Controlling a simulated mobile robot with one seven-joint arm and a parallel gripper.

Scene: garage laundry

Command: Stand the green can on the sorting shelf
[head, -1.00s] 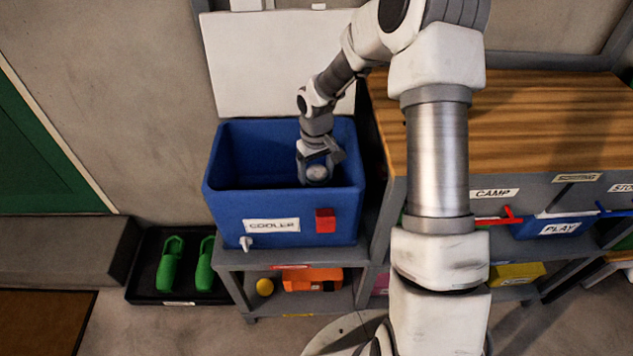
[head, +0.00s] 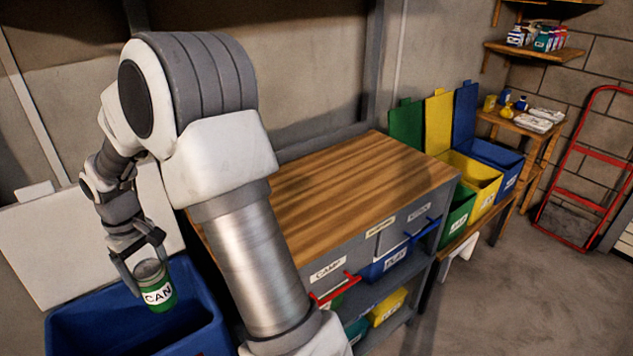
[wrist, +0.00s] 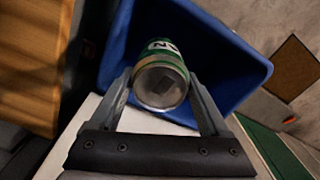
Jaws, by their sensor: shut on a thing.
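The green can (head: 161,296) has a white label reading CAN and a bare metal end.
A wooden-topped bench (head: 350,185) with drawers stands in the middle, its top clear. Green (head: 460,218), yellow (head: 480,185) and blue (head: 500,160) bins with raised lids stand beyond it. A red hand truck (head: 590,165) leans at the right. The floor in front is open.

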